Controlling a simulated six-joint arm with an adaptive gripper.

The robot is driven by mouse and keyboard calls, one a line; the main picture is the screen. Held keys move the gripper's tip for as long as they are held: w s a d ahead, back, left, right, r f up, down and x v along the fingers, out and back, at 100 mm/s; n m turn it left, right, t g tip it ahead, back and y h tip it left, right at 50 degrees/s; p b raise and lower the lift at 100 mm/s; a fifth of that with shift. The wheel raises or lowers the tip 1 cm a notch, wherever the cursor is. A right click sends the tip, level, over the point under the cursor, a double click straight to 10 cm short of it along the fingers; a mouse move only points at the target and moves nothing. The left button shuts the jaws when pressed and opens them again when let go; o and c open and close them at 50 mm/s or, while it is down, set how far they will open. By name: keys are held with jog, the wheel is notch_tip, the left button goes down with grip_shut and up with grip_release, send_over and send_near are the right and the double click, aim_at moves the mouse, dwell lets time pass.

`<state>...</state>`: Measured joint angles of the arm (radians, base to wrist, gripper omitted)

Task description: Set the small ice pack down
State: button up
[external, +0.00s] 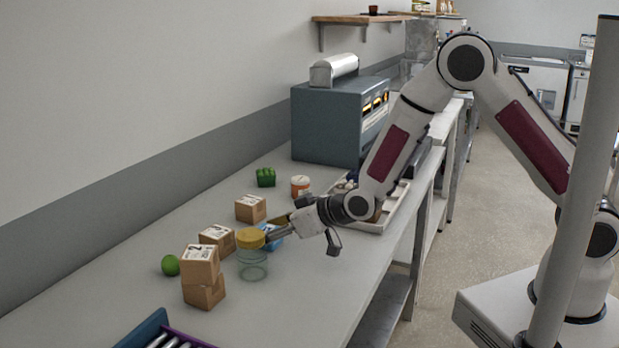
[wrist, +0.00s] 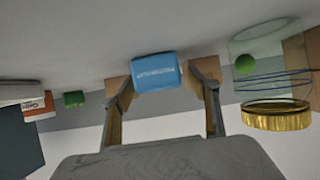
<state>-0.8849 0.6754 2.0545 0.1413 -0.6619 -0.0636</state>
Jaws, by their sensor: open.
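The small ice pack is a blue block with pale lettering, in the middle of the wrist view (wrist: 157,72). In the external view it shows as a blue patch (external: 272,230) partly hidden behind my fingers and a yellow-lidded jar. It seems to be on the worktop, but its underside is hidden. My gripper (wrist: 163,86) is open, with one finger to either side of the ice pack in the wrist view. In the external view my gripper (external: 278,233) is low over the worktop, just right of the jar. I cannot tell whether a finger touches the pack.
The jar (external: 252,264) stands close to my fingers. Cardboard boxes (external: 216,237), a stacked pair (external: 201,268) and a green ball (external: 170,265) are to the left. A green block (external: 266,177), an orange-white tub (external: 300,186) and a tray (external: 374,223) are farther back.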

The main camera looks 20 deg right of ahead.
aim_at(267, 229)
jog(key=c, duration=1.4)
jog(key=shift+r, duration=0.1)
jog(key=shift+r, duration=4.9)
